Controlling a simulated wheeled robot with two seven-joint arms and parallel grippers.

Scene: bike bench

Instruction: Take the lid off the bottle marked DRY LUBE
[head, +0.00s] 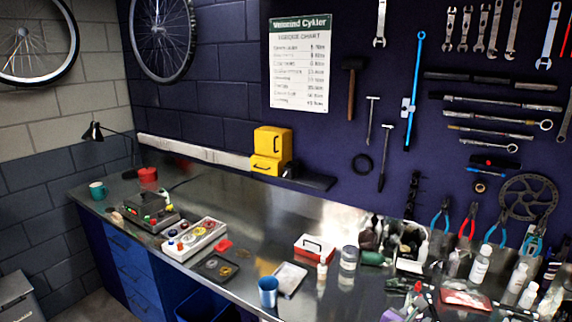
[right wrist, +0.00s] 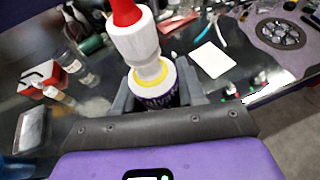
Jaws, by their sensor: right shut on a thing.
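My right gripper (right wrist: 156,88) shows in the right wrist view, its grey fingers on either side of a bottle (right wrist: 156,102). It is shut on this bottle's dark purple body, which has pale lettering only partly visible. The bottle has a yellow ring, a white upper part and a red tip that runs out of the top of the picture. I cannot read DRY LUBE on it. In the head view several white bottles, one of them here (head: 480,264), stand at the right of the bench, with labels too small to read. My left gripper is not in view.
The metal bench (head: 255,240) holds a red box (head: 314,249), a clear jar (head: 348,258), a blue cup (head: 268,292) and a parts tray (head: 194,240). The bench's right end is crowded. Bare metal shows around its middle. Tools hang on the wall behind.

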